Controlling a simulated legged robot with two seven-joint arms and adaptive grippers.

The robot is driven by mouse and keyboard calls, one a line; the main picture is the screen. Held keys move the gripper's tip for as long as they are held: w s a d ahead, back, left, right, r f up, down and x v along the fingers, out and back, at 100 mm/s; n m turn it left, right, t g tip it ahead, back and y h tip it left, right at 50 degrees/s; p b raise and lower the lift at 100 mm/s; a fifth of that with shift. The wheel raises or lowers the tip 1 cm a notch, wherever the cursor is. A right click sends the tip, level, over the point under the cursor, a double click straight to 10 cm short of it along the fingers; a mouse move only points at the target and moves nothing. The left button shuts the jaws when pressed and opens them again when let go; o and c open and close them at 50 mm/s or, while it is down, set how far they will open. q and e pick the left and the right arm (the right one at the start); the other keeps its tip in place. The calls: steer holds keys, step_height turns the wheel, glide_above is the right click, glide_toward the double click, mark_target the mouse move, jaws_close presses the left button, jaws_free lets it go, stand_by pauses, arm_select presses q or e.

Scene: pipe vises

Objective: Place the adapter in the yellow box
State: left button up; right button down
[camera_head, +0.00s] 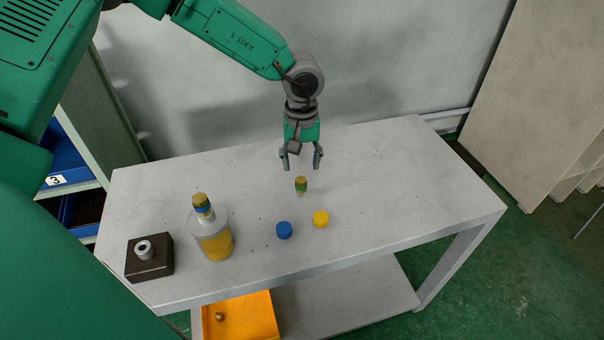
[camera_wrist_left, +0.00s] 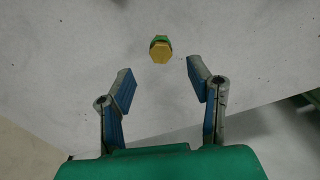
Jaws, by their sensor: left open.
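A small adapter (camera_head: 301,186) with a brassy top and a green band stands upright on the grey table. In the left wrist view the adapter (camera_wrist_left: 160,50) shows its yellow hexagonal top, ahead of and between the fingertips. My left gripper (camera_head: 301,168) is open and empty, just behind and above the adapter, apart from it. Its two fingers also show spread in the left wrist view (camera_wrist_left: 160,82). The yellow box (camera_head: 262,310) is on the shelf under the table, partly hidden by the tabletop, with a small brassy piece (camera_head: 219,317) in it. My right gripper is not in view.
A clear bottle (camera_head: 215,243) with yellow contents bears a similar brass, blue and green fitting (camera_head: 202,205). A dark block (camera_head: 149,258) with a metal ring stands left. The table's right side (camera_head: 420,190) is clear.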

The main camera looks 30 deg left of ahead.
arm_select(q)
step_height(320, 180, up, 4)
steer(key=shift+r, duration=0.25)
steer(key=shift+o, duration=0.4)
steer(key=shift+r, duration=0.25)
steer(key=w+n+t+y+p, duration=0.1)
steer(key=w+n+t+p, duration=0.1)
steer(key=w+n+t, duration=0.4)
steer(key=n+g+h+p, duration=0.1)
steer(key=n+g+p, duration=0.35)
steer(key=n, duration=0.95)
glide_above(301, 187)
steer(key=w+a+b, duration=0.1)
steer(key=b, duration=0.1)
steer(key=g, duration=0.2)
steer(key=shift+n+t, duration=0.25)
steer(key=shift+n, duration=0.05)
step_height(301, 187, down, 9)
steer(key=shift+a, duration=0.15)
steer(key=f, duration=0.5)
steer(key=shift+w+d+f, duration=0.15)
steer(key=shift+w+d, duration=0.05)
